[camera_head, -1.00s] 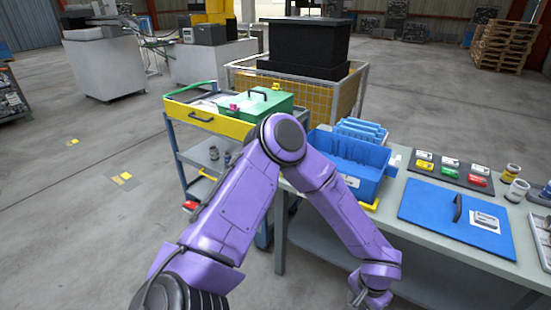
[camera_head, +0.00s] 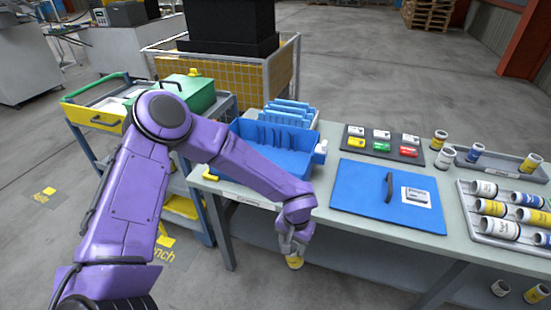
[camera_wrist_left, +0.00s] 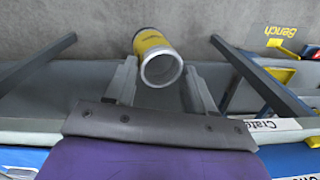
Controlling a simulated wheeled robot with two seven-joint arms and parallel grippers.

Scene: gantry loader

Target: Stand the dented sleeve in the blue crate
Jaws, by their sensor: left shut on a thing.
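My left gripper (camera_head: 293,252) is shut on a yellow sleeve (camera_head: 295,263) with a pale rim, held in front of the bench's front edge. In the left wrist view the sleeve (camera_wrist_left: 153,50) sits between the two fingers (camera_wrist_left: 155,85), its open end facing the camera. I cannot make out a dent on it. The blue crate (camera_head: 272,165) stands on the left end of the bench, behind and above the gripper; my forearm hides part of it. A small white thing shows at its right corner. My right gripper is not in view.
A blue panel with a handle (camera_head: 375,208) lies right of the crate. Behind it is a dark board (camera_head: 384,147) with coloured blocks. Trays of sleeves (camera_head: 503,243) fill the bench's right. A cart with a green box (camera_head: 190,92) stands left. More sleeves lie on the lower shelf.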

